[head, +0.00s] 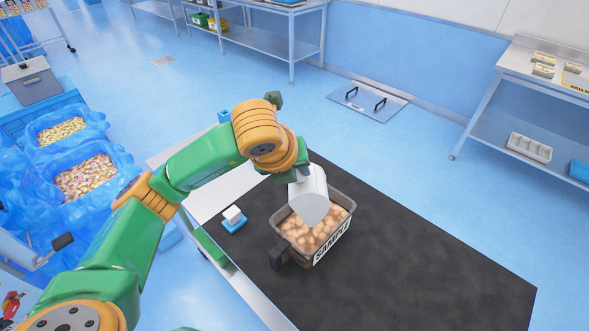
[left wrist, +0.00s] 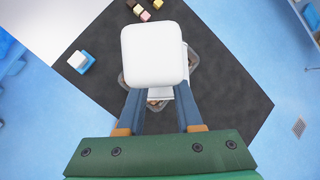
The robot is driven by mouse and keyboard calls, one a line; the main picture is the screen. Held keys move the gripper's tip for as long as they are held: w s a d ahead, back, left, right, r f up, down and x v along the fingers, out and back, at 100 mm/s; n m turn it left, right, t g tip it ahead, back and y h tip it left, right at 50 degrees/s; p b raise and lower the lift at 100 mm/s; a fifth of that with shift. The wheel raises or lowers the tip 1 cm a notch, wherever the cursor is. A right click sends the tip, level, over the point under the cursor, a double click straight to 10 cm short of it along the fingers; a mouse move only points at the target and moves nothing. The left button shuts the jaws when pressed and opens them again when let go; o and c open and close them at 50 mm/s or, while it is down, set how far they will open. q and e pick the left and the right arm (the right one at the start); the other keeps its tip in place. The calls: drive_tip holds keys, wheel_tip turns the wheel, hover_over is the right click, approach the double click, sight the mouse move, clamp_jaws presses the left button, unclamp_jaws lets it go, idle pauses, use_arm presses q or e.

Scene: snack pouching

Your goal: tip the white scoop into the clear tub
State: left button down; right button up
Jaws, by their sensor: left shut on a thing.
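The white scoop (head: 308,187) hangs over the clear tub (head: 345,207), tilted with its open end toward the tub. My left gripper (head: 303,172) is shut on the scoop from above. In the left wrist view, the scoop's white square back (left wrist: 154,54) sits between and beyond the fingers (left wrist: 158,100) and hides most of the tub (left wrist: 194,70). The tub has a SAMPLE label and holds brownish snack pieces (head: 318,236). I cannot tell whether anything is left in the scoop. My right gripper is not in view.
A black mat (head: 430,270) covers the table, clear to the right of the tub. A small blue-and-white block (head: 233,217) lies left of the tub. Small coloured blocks (left wrist: 145,15) show in the wrist view. Blue-lined bins of snacks (head: 85,178) stand at the left.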

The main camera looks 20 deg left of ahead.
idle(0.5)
use_arm(q)
drive_tip(key=h+b, duration=0.1)
drive_tip(key=b, duration=0.2)
drive_tip(key=shift+f+t, duration=0.3)
drive_tip(key=shift+t, duration=0.1)
wheel_tip(320, 180, up, 4)
drive_tip(key=n+t+h+b, duration=0.1)
drive_tip(key=t+h+b, duration=0.1)
drive_tip(key=b, duration=0.6)
drive_tip(key=n+t+h+b, duration=0.2)
drive_tip(key=h+b, duration=0.3)
drive_tip(key=b, duration=0.3)
drive_tip(key=shift+n+t+h, duration=0.3)
drive_tip(key=shift+t, duration=0.2)
drive_tip(key=shift+r+t, duration=0.4)
drive_tip(key=shift+r, duration=0.05)
drive_tip(key=shift+r+h, duration=0.3)
drive_tip(key=shift+r, duration=0.1)
